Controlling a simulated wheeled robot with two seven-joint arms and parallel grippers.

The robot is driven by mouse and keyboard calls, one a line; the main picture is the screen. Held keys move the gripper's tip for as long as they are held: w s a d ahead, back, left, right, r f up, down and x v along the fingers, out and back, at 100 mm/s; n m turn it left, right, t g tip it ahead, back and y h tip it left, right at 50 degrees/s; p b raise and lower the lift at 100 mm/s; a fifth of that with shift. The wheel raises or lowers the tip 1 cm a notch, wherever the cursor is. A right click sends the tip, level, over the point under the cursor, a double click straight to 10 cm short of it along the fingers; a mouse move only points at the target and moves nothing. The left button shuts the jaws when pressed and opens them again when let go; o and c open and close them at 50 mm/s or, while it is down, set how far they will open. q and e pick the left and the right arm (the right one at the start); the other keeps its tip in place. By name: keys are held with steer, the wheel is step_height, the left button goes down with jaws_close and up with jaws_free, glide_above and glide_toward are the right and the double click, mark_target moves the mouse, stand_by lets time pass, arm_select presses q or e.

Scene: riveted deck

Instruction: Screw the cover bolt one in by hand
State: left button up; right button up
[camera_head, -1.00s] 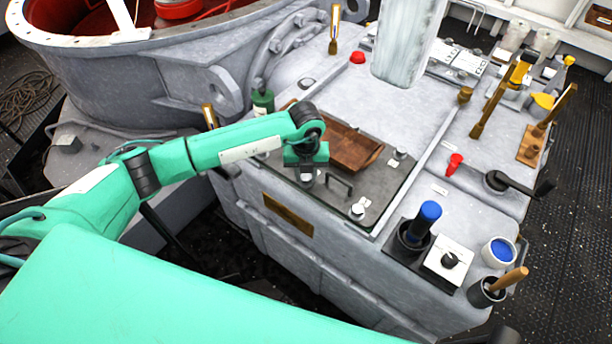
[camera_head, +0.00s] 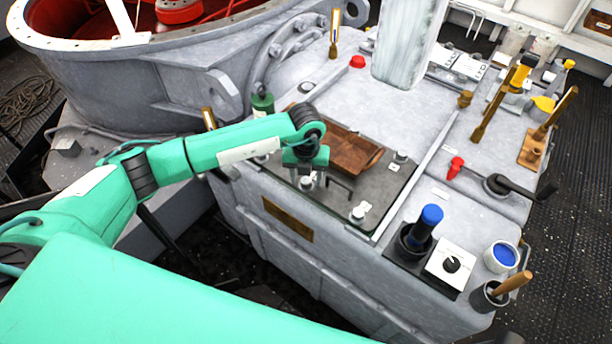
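A dark cover plate (camera_head: 380,197) with a handle lies on top of the grey housing. A silver bolt (camera_head: 357,213) stands at its near right corner and another (camera_head: 401,156) at its far right corner. My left gripper (camera_head: 306,184) points down over the plate's near edge, with a small silver bolt-like piece directly below it. The fingers are small and partly hidden by the wrist, so I cannot tell whether they are open or shut on it. Another bolt at the left edge is partly hidden behind my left forearm. My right gripper is not in view.
A brown wooden tray (camera_head: 352,152) lies on the plate beside my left wrist. A green bottle (camera_head: 263,103) stands behind my forearm. A blue-topped tool (camera_head: 424,224), a white box with a knob (camera_head: 450,262) and a blue-filled cup (camera_head: 501,256) stand at the right.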

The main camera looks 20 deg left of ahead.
mark_target(306, 180)
arm_select(q)
step_height(306, 180, up, 14)
steer(key=b, duration=0.1)
steer(key=shift+f+b, duration=0.15)
steer(key=shift+b, duration=0.15)
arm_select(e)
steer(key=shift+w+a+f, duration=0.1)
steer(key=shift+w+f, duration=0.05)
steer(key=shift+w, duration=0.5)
